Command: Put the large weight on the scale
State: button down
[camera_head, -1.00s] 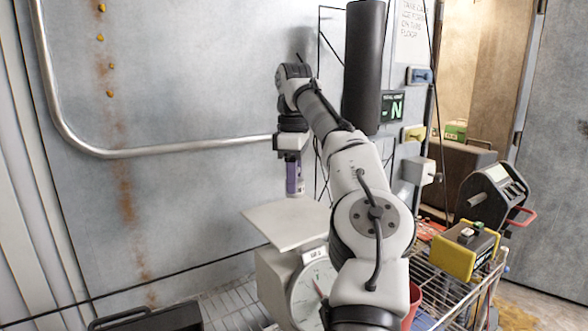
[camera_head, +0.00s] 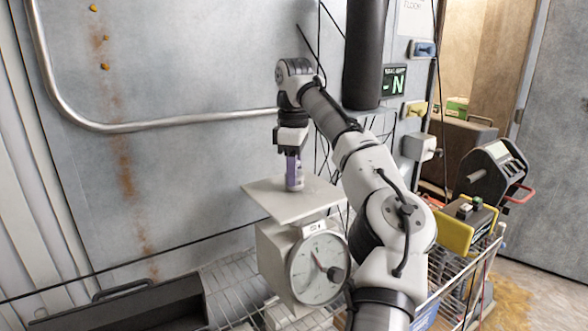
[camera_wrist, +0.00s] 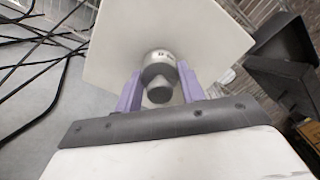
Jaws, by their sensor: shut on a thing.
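The scale (camera_head: 303,250) is a pale box with a round dial (camera_head: 318,268) on its front and a flat square plate (camera_head: 262,198) on top. My gripper (camera_head: 294,172) points down over the middle of the plate, its purple fingers shut on the large weight (camera_head: 299,180), a grey metal cylinder mostly hidden by them in the head view. In the wrist view, the weight (camera_wrist: 158,65) stands between the purple fingers (camera_wrist: 160,92) with the pale plate (camera_wrist: 215,40) behind it. The weight's base is at or very near the plate; I cannot tell whether it touches.
The scale stands on a wire rack (camera_head: 235,290). A dark open box (camera_head: 150,310) lies at lower left. A yellow-and-black device (camera_head: 467,225) sits in the wire cart at right. A metal rail (camera_head: 180,121) runs along the wall behind, and black cables hang behind my arm.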

jog(key=shift+f, duration=0.45)
